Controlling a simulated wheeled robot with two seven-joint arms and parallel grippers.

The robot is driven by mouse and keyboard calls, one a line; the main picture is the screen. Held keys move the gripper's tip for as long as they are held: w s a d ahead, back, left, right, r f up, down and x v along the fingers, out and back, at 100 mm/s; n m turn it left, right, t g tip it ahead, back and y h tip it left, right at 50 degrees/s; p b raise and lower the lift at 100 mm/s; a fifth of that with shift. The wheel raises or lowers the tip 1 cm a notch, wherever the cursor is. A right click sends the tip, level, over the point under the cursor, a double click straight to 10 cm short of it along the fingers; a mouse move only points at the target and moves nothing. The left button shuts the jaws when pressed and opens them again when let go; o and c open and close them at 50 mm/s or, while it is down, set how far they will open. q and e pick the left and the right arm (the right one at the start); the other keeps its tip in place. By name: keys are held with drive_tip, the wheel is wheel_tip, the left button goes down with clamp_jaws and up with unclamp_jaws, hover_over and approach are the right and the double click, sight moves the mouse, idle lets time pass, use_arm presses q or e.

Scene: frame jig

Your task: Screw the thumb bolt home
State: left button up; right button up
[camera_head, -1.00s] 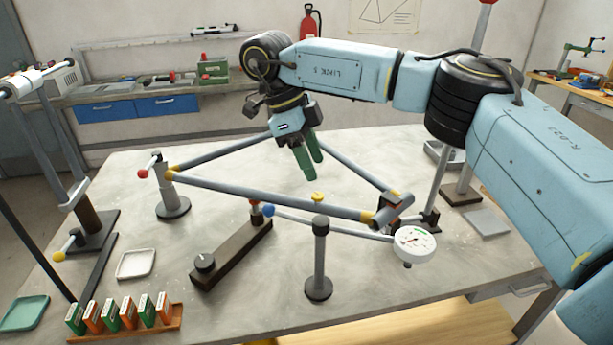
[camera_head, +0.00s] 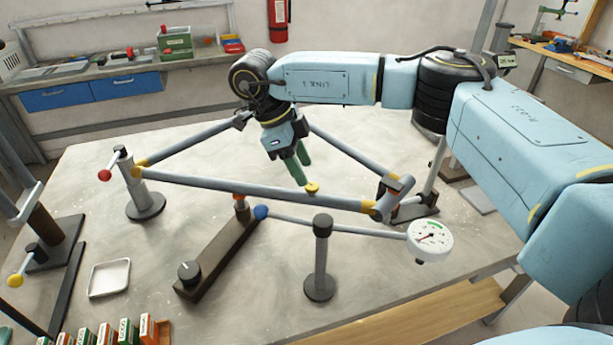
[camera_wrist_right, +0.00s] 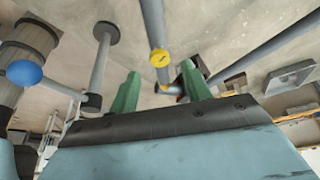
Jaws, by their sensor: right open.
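The thumb bolt (camera_head: 312,188) has a yellow head and sits on the front tube (camera_head: 240,190) of the grey triangular frame. In the right wrist view the yellow head (camera_wrist_right: 160,58) shows between the finger tips and beyond them. My right gripper (camera_head: 303,172) points down with two green fingers, just above and slightly left of the bolt head. It is open and empty; its fingers (camera_wrist_right: 160,72) are spread apart in the wrist view. How far the bolt is threaded in cannot be told. My left gripper is not in view.
A dark post (camera_head: 322,260) stands in front of the tube, beside a brown bar with a black knob (camera_head: 190,272). A white tray (camera_head: 109,278) lies left. Bare table lies inside the frame.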

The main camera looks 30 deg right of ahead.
sight(311, 185)
drive_tip(key=x, duration=0.3)
drive_tip(key=shift+f, duration=0.2)
drive_tip(key=shift+c, duration=0.9)
drive_tip(key=c, duration=0.8)
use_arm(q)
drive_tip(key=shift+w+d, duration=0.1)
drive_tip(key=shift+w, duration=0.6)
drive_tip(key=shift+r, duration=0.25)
use_arm(e)
drive_tip(key=shift+m, duration=0.4)
